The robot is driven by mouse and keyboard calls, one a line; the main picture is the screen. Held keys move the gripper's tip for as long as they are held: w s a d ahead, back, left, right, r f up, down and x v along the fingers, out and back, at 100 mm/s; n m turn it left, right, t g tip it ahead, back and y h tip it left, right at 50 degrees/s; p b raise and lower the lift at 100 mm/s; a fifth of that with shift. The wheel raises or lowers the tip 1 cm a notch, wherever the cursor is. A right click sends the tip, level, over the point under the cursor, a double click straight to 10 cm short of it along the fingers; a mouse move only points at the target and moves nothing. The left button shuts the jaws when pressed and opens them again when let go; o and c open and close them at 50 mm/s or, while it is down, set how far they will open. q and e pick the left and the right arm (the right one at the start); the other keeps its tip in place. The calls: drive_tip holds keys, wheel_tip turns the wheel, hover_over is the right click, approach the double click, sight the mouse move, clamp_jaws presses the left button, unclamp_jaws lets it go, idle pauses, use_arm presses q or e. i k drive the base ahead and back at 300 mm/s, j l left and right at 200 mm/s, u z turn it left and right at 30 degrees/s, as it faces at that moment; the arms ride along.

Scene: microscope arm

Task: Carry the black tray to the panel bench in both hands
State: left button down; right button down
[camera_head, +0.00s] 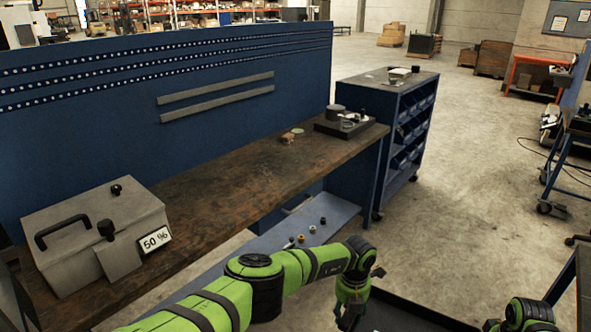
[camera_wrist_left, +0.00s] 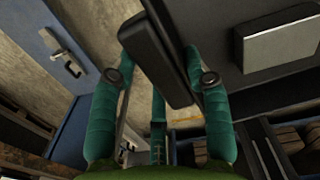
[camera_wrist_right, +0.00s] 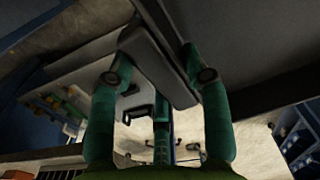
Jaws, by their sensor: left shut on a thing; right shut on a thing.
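The black tray (camera_head: 398,314) shows at the bottom edge of the head view, mostly cut off below. My left gripper (camera_head: 353,312) is at its left end, pointing down. In the left wrist view, the left gripper's fingers (camera_wrist_left: 160,75) are shut on a dark bar of the tray (camera_wrist_left: 155,45). In the right wrist view, my right gripper (camera_wrist_right: 153,75) is shut on a similar bar of the tray (camera_wrist_right: 160,65). In the head view only part of the right arm shows at bottom right. The panel bench (camera_head: 235,180), with a wooden top and blue perforated back panel, is ahead and left.
A grey case (camera_head: 95,235) with a "50 %" label (camera_head: 155,239) stands on the bench's near end. A dark tray with small parts (camera_head: 345,126) stands at its far end. A blue bin cabinet (camera_head: 400,115) is beyond. The bench middle is largely clear.

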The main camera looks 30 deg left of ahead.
sight(267, 170)
drive_tip(key=i, duration=1.6)
drive_tip(key=i+l+u, duration=0.1)
drive_tip(key=u, duration=0.65)
